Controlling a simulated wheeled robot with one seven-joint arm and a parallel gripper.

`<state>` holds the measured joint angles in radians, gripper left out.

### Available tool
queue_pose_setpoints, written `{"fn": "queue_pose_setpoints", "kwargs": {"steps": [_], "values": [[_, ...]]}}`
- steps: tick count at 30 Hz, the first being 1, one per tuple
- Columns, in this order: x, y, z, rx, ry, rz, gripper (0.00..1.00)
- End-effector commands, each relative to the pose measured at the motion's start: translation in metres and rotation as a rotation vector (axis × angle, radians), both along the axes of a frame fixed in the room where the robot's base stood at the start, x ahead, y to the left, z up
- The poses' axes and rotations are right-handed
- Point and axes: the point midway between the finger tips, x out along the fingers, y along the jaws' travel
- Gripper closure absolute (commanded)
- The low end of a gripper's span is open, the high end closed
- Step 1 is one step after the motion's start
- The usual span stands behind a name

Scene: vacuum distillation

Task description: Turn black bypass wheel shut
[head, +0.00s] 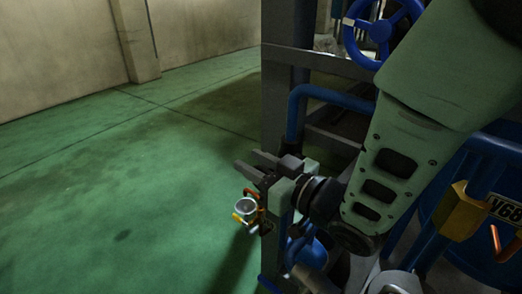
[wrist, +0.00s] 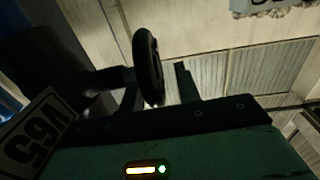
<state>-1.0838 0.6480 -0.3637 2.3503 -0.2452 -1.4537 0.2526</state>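A black wheel (wrist: 148,66) shows nearly edge-on in the wrist view, on a dark stem coming from the left. My gripper (wrist: 160,78) is open, with one finger on each side of the wheel's rim in that view. The rim looks nearer the left finger; I cannot tell whether they touch. In the head view my gripper (head: 246,161) points left beside a dark steel post, its two fingers apart. I cannot make out the black wheel there.
A V65 label (wrist: 36,132) shows upside down in the wrist view. In the head view a blue handwheel (head: 381,31), blue pipe (head: 330,94), dark post (head: 285,100) and yellow block (head: 461,211) crowd the right. A small gauge (head: 245,206) hangs below my gripper. Green floor (head: 120,200) is clear at left.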

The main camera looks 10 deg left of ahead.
Motion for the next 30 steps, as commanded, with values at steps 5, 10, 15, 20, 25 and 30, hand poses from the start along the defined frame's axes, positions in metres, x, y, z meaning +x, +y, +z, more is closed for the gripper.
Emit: {"fn": "queue_pose_setpoints", "kwargs": {"steps": [5,10,15,20,25,30], "values": [[0.0,0.0001,0.0,0.0,0.0,0.0,1.0],[0.0,0.0001,-0.0002,0.0,0.0,0.0,1.0],[-0.0001,-0.0003,-0.0022,0.015,-0.009,0.0,1.0],[-0.0003,-0.002,-0.005,0.059,-0.034,-0.002,1.0],[-0.0016,-0.0046,-0.007,0.145,-0.085,-0.002,1.0],[-0.0038,-0.0083,-0.0075,0.256,-0.151,-0.001,1.0]]}}
